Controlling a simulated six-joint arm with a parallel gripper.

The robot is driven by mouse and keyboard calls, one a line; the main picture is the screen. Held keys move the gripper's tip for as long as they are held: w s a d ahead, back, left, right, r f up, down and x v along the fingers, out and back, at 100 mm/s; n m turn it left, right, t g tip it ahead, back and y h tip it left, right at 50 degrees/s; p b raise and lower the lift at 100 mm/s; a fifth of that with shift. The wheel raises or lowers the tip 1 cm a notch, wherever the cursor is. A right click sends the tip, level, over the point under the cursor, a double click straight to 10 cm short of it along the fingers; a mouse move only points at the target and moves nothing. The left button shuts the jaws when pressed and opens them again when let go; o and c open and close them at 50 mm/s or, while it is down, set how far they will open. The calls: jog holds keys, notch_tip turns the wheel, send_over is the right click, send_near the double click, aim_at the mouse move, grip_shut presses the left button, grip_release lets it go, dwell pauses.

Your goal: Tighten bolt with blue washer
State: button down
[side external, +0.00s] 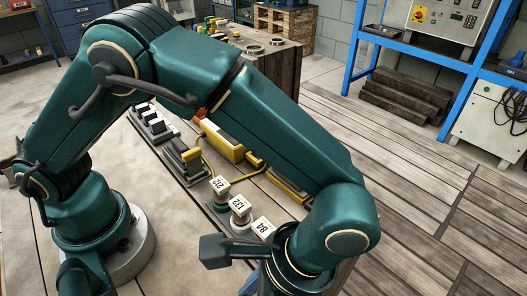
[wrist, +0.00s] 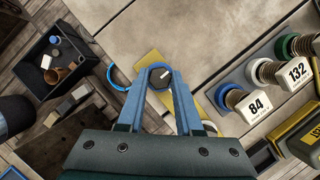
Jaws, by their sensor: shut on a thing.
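My gripper (wrist: 160,76) shows in the wrist view with its blue fingers shut on a dark hexagonal piece (wrist: 159,74) with a white mark on top. What lies below this piece is hidden. To its right, apart from it, a bolt labelled 84 (wrist: 256,106) has a blue washer (wrist: 221,97) around it. Beside it stand a bolt labelled 132 (wrist: 298,72) with a pale washer and one with a green washer (wrist: 284,44). In the side view the bolt labels 84, 132 and 212 (side external: 221,186) form a row. My fingertips are hard to make out there.
A black tray (wrist: 33,88) with small parts and brown cups lies at the left in the wrist view. A blue ring (wrist: 113,76) and a yellow piece lie near my fingers. Yellow devices (side external: 222,142) and a cable lie behind the bolts in the side view.

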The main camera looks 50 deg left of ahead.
jog(key=m, duration=0.2)
jog(key=m+t+y, duration=0.1)
jog(key=m, duration=0.1)
jog(key=shift+s+d+r+m+t, duration=0.1)
jog(key=shift+m+t, duration=0.2)
jog(key=shift+s+m+t, duration=0.1)
jog(key=shift+m+t, duration=0.7)
jog(key=shift+m, duration=1.2)
jog(key=c, duration=0.6)
grip_release()
jog(key=shift+o, duration=0.2)
jog(key=shift+d+r, duration=0.15)
jog(key=shift+r, duration=0.05)
notch_tip(320, 180, up, 9)
jog(key=shift+d+r, duration=0.2)
jog(key=shift+d, duration=0.2)
